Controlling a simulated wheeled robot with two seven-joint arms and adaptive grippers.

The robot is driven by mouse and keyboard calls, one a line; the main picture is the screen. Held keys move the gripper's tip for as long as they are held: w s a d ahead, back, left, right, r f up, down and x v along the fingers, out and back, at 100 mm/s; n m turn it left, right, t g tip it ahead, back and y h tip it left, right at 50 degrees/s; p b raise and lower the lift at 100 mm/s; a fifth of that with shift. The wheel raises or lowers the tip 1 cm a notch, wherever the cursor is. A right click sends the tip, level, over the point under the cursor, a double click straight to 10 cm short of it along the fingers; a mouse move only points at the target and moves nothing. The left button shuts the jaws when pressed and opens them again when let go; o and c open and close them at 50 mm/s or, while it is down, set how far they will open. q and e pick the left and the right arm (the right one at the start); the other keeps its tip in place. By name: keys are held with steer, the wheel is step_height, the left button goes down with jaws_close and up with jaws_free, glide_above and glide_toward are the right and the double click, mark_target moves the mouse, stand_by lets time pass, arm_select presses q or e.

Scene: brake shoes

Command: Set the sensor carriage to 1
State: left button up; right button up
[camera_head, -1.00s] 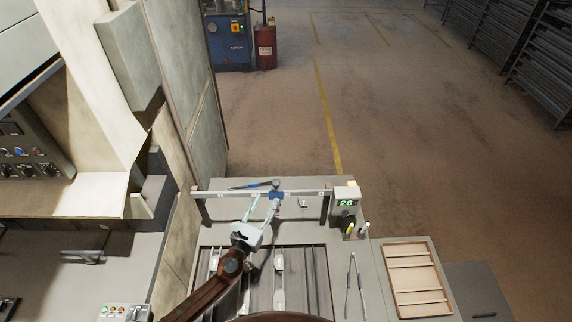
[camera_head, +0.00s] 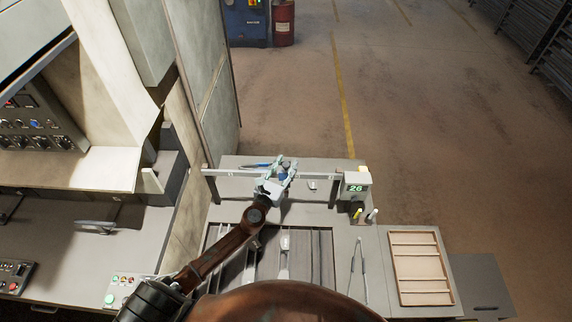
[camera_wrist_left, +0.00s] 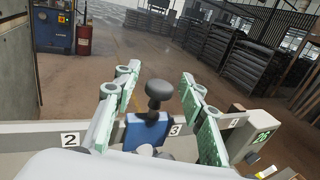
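The blue sensor carriage (camera_head: 284,174) sits on the pale rail (camera_head: 226,173) at the back of the bench. My right gripper is not in view.
A display box (camera_head: 356,188) reading 26 stands at the rail's right end, with pens in front. A blue-handled tool (camera_head: 256,166) lies behind the rail. Tongs (camera_head: 357,270) and a wooden tray (camera_head: 393,264) are at the right. A grey machine stands close on the left.

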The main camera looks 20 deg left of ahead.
arm_select(q)
jaws_close()
stand_by(0.4)
